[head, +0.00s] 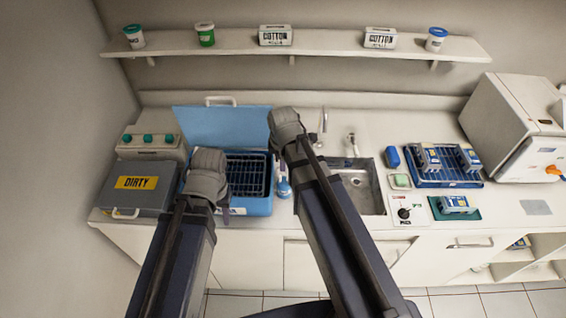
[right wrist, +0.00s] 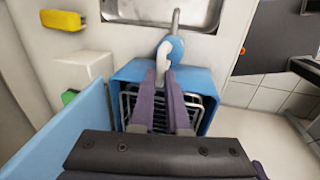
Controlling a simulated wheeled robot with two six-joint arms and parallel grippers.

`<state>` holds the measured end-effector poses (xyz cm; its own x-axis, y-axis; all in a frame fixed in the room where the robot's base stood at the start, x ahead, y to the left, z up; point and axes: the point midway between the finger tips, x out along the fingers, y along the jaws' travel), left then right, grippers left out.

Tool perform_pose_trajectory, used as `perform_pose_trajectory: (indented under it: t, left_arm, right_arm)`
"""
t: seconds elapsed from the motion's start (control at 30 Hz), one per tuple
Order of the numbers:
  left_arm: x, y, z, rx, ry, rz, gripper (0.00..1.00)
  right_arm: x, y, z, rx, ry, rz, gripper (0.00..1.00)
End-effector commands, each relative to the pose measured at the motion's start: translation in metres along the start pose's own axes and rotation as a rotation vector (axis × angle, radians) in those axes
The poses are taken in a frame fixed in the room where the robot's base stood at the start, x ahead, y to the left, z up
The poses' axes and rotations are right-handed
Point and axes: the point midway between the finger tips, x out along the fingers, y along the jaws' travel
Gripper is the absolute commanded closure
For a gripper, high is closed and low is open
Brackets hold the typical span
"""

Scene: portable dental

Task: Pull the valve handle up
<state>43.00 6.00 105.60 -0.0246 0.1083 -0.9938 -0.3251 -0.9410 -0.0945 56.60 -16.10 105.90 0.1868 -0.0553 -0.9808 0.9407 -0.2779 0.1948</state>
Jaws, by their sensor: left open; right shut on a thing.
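A blue unit (head: 256,206) with a raised lid (head: 215,128) stands on the counter, with a wire rack inside. On its side toward the sink is a blue and white valve (head: 283,187); in the right wrist view its white handle (right wrist: 164,56) meets a blue round body and a grey stem (right wrist: 176,22). My right gripper (right wrist: 166,80) is shut on the white handle, its fingertips on either side of it. In the head view the right gripper (head: 286,126) hides its own fingers. My left gripper (head: 210,180) is over the unit's left front, apart from the valve; its fingertips are hard to see.
A grey DIRTY case (head: 140,188) stands left of the unit. The sink (head: 362,187) with its tap is to the right, then a blue tray (head: 430,178) and a white machine (head: 515,125). A shelf (head: 340,43) with cups and cotton boxes runs above.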

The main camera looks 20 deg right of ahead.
Motion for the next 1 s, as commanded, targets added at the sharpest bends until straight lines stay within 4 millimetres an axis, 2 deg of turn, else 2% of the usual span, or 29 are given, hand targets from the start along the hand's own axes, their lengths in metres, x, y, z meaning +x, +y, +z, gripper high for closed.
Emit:
perform_pose_trajectory:
  t: [0.37, 0.7, 0.73, 1.0]
  left_arm:
    - [-0.035, -0.003, 0.002, -0.007, 0.0, 0.001, 0.54]
    - [-0.034, -0.003, 0.002, -0.008, 0.0, 0.001, 0.54]
    - [-0.034, -0.003, 0.002, -0.008, 0.0, 0.001, 0.54]
    - [-0.034, -0.003, 0.002, -0.008, 0.0, 0.001, 0.54]
  right_arm:
    - [-0.034, 0.007, 0.0, 0.0, 0.001, 0.0, 1.0]
    - [-0.034, 0.008, 0.0, 0.0, 0.001, 0.002, 1.0]
    - [-0.034, 0.007, 0.0, 0.0, 0.001, 0.002, 0.85]
    - [-0.033, 0.007, 0.0, 0.0, 0.0, 0.001, 0.56]
